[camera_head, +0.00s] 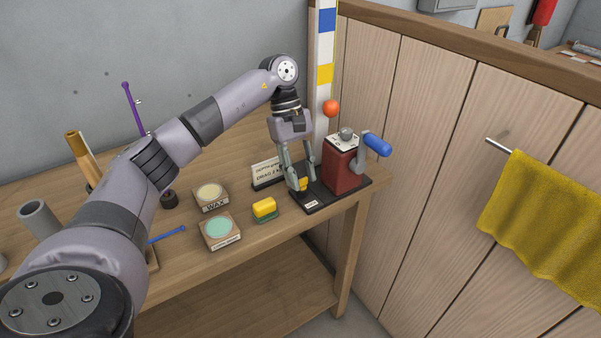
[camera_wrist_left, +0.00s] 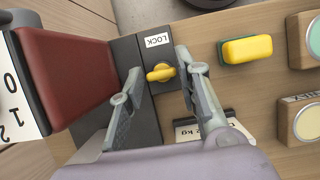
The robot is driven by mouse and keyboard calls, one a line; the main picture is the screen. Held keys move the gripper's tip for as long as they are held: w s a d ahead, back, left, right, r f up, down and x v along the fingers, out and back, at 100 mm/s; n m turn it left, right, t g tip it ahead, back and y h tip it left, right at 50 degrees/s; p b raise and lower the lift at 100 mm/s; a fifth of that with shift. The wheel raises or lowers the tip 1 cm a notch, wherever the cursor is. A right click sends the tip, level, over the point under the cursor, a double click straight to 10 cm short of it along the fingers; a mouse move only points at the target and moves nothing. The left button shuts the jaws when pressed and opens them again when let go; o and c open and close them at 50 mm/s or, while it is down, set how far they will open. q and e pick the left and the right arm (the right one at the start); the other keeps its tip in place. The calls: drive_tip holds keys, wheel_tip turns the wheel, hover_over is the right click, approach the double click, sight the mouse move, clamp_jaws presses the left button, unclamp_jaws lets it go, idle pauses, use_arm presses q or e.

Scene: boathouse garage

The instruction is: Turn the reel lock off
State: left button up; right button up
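The reel lock is a small yellow knob (camera_head: 303,184) on the dark base plate (camera_head: 338,196), beside a white label reading LOCK in the left wrist view. In that view the knob (camera_wrist_left: 160,73) shows between the two fingers. My left gripper (camera_head: 301,182) points down over the plate with its fingers apart, one on each side of the knob. It also shows in the left wrist view (camera_wrist_left: 158,66); I see a gap to the fingers, but contact low down is hard to tell. The dark red reel housing (camera_head: 340,167) stands on the plate. My right gripper is not in view.
The housing has a blue crank handle (camera_head: 377,145) and an orange ball (camera_head: 331,107) near it. A small sign (camera_head: 266,172), a yellow-green sponge (camera_head: 264,208) and wax tins (camera_head: 211,195) lie left of the plate. A plank wall rises to the right.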

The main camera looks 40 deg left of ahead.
use_arm(q)
drive_tip(key=o, duration=0.3)
drive_tip(key=v, duration=1.2)
drive_tip(key=shift+f, duration=0.1)
idle(0.5)
